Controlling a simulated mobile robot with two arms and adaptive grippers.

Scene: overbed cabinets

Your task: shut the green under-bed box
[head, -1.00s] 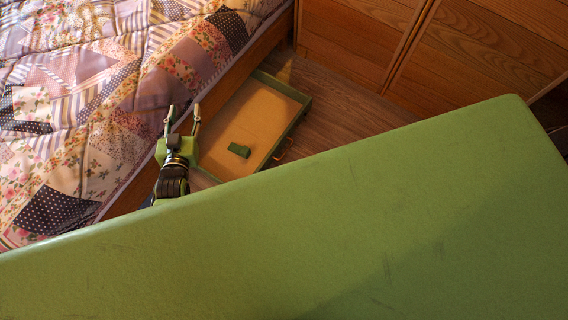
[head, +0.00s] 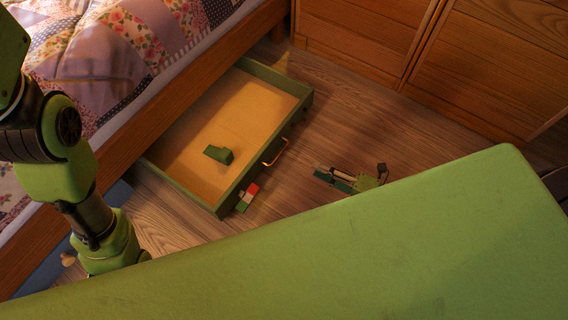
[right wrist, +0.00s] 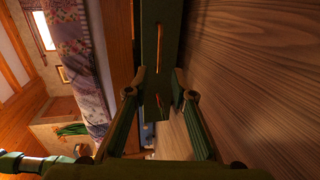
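The green under-bed box (head: 232,191) stands pulled out from under the bed in the head view. Its tan floor shows, with a small green block (head: 218,154) on it. A brass handle (head: 276,152) is on its front. My right gripper (head: 322,174) is over the floor to the right of the box front, pointing at it, apart from it. In the right wrist view its two fingers (right wrist: 158,80) are spread and empty, with the green box front (right wrist: 150,55) ahead between them. My left gripper is not visible; only an arm of mine shows at left.
A small red, white and green item (head: 247,197) is at the box front's near corner. The bed (head: 150,110) is at left, wooden cabinets (head: 365,40) at the back. Wooden floor (head: 350,120) is clear right of the box. A green surface of mine hides the foreground.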

